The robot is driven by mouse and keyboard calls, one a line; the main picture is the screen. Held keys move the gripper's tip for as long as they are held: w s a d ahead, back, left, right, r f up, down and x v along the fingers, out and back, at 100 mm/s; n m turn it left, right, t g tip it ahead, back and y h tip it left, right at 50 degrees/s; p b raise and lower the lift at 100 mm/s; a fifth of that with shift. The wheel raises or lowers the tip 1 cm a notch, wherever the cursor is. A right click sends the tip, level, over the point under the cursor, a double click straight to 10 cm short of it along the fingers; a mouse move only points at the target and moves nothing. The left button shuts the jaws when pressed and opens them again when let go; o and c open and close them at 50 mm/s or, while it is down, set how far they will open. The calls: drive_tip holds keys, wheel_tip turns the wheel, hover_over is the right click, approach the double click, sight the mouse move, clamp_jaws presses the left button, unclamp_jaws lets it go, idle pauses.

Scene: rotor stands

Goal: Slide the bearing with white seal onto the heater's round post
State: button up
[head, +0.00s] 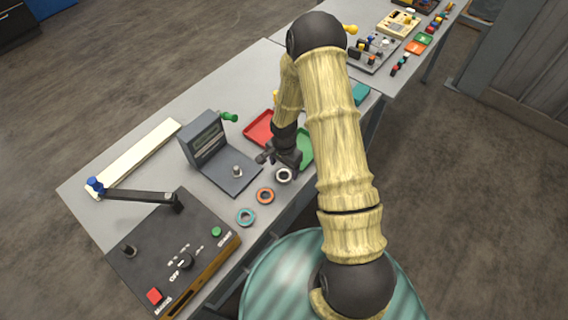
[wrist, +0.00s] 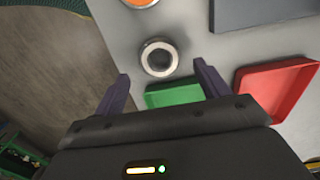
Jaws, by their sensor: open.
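The bearing with white seal (head: 283,175) lies flat on the grey table, at the right end of a row of bearings. In the wrist view the white-sealed bearing (wrist: 159,59) shows as a dark ring with a white face, ahead of the fingertips and between their lines. My gripper (head: 277,157) is above the table close to this bearing; its fingers (wrist: 160,74) are apart and nothing is between them. The heater (head: 222,168) is a dark unit with an upright panel, and its round post (head: 237,171) stands bare on the flat base, left of the gripper.
An orange-sealed bearing (head: 265,196) and a teal-sealed bearing (head: 246,217) lie nearby. A red tray (head: 261,129) and a green tray (head: 306,148) are behind. A dark control box (head: 172,254) with a lever arm stands front left. A pale bar (head: 140,155) lies at the left.

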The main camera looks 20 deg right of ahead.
sight(284, 177)
drive_tip(key=shift+f+b, duration=1.25)
drive_tip(key=shift+f, duration=0.7)
